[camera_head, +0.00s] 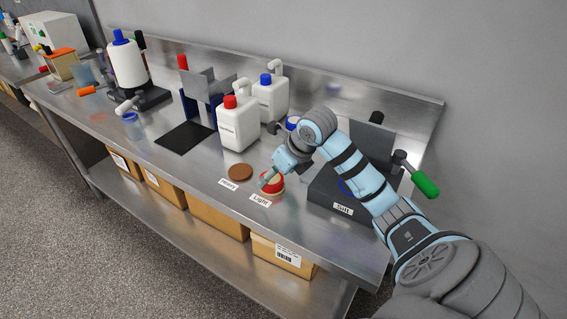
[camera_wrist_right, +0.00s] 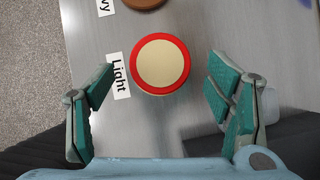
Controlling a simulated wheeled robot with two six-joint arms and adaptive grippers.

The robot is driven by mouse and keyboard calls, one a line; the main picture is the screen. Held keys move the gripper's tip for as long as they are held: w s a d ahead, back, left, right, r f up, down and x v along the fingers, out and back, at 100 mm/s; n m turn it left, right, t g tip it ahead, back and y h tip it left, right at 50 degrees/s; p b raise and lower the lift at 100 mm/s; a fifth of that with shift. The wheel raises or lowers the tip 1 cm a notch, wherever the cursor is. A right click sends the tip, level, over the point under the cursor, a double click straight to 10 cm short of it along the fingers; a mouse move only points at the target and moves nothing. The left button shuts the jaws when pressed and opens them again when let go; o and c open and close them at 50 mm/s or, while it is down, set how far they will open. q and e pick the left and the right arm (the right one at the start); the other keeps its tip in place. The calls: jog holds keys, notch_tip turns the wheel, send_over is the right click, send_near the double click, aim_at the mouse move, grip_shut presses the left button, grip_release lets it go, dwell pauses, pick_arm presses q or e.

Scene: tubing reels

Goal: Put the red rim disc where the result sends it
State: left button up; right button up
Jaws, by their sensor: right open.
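The red rim disc (camera_head: 272,184) has a cream face and lies flat beside the "Light" label (camera_head: 260,200) on the steel bench. In the right wrist view the disc (camera_wrist_right: 159,64) sits ahead of my right gripper (camera_wrist_right: 160,95), centred between its fingers and touching neither that I can see. The fingers are spread and empty. In the head view my right gripper (camera_head: 267,178) is over the disc and hides part of it. A brown disc (camera_head: 240,172) lies by the "Heavy" label (camera_head: 228,184). My left gripper is out of view.
White jugs with a red cap (camera_head: 238,128) and a blue cap (camera_head: 270,98) stand behind the discs. A black mat (camera_head: 186,137) lies left of them. A green-handled device (camera_head: 424,184) is at the right. Cardboard boxes (camera_head: 216,214) sit under the bench.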

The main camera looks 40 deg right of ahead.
jog(key=v, duration=0.9)
jog(key=shift+s+r, duration=0.2)
jog(key=shift+r, duration=0.15)
